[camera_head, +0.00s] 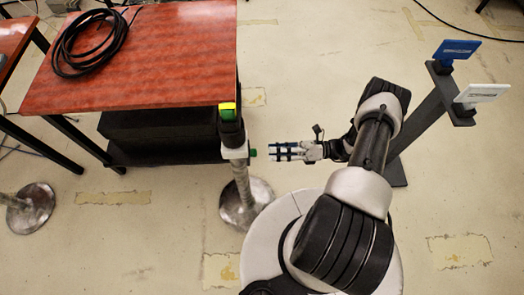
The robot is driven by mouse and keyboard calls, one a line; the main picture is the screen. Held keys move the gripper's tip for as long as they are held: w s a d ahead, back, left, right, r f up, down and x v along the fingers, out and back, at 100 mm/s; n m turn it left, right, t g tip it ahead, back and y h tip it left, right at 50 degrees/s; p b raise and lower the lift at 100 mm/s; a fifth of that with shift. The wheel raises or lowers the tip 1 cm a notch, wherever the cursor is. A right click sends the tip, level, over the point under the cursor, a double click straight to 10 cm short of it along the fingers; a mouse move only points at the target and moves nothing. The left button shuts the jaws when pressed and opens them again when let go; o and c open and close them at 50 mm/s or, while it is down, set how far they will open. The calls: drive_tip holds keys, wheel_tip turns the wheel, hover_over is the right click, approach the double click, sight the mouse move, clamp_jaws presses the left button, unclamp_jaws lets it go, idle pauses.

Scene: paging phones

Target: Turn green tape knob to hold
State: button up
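A small green knob (253,152) sticks out to the right from the white lower part of a dark paging phone unit (231,130) on a metal post. The unit has a yellow and green top (227,109). My gripper (272,152) reaches in from the right and points left at the knob. Its two fingers look apart with nothing between them. A short gap shows between the fingertips and the knob. The knob's markings and its turned position are too small to tell.
A reddish wooden table (180,50) with a coiled black cable (90,42) stands left of the post. The post has a round metal base (243,215). A dark stand with blue (457,48) and white (482,92) panels is at the upper right. Floor around the gripper is clear.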

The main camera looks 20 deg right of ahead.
drive_tip(key=v, duration=0.4)
drive_tip(key=shift+d, duration=0.2)
idle(0.3)
drive_tip(key=w+a+r+n+g+h, duration=0.15)
drive_tip(key=r+n+g+h, duration=0.25)
drive_tip(key=r+n, duration=0.65)
drive_tip(key=w+a+r+n+g+h, duration=0.1)
drive_tip(key=a+r+n+g+h, duration=0.3)
drive_tip(key=r, duration=1.1)
drive_tip(key=s+a+r+n+t+h, duration=0.2)
drive_tip(key=s+r+n+t+h, duration=0.1)
drive_tip(key=s+r+n, duration=0.4)
drive_tip(key=s+a+r+n+t+h, duration=0.3)
drive_tip(key=s+r+n+t+h, duration=0.1)
drive_tip(key=s+r+n+h, duration=0.2)
wheel_tip(320, 180, up, 3)
drive_tip(key=s+n, duration=0.1)
drive_tip(key=n, duration=0.2)
drive_tip(key=shift+s, duration=0.2)
